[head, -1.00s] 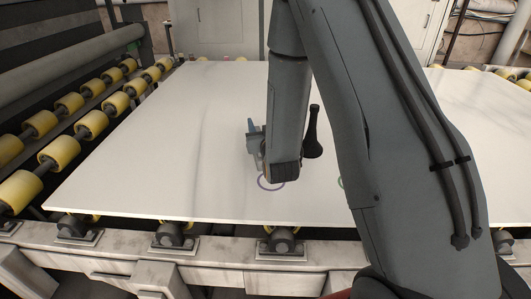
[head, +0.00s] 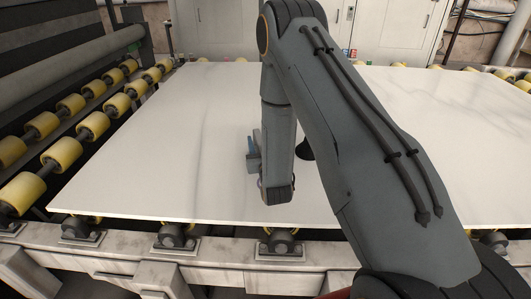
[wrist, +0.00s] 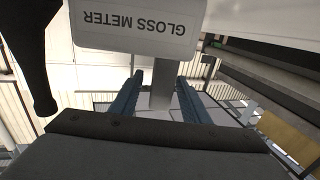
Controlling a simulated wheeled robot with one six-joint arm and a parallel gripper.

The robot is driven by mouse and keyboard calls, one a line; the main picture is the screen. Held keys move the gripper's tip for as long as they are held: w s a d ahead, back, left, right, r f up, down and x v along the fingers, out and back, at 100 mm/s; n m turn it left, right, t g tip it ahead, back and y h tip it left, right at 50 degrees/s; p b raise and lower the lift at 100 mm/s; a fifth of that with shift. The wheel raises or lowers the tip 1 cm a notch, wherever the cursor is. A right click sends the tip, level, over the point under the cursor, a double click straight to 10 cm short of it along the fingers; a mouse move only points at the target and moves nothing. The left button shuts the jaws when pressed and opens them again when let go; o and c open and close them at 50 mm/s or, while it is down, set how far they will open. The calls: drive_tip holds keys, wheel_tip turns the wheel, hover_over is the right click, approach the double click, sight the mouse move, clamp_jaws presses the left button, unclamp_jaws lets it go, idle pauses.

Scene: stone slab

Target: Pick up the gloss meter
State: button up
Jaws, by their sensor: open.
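In the wrist view, the gloss meter (wrist: 137,34) is a pale grey block with its name printed upside down. In the head view, my gripper (head: 251,150) is low over the white slab, left of my forearm. I cannot make out the gloss meter there; my arm hides much of that spot.
A black flared object (head: 305,150) stands on the slab just right of my wrist, mostly hidden; a black shape (wrist: 28,50) also shows at the left in the wrist view. The white slab (head: 170,140) is clear to the left. Yellow rollers (head: 92,125) line its left side.

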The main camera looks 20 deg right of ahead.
sight(257, 133)
drive_tip(key=shift+w+d+p, duration=0.1)
drive_tip(key=shift+w+p, duration=0.65)
drive_tip(key=shift+w, duration=1.95)
clamp_jaws()
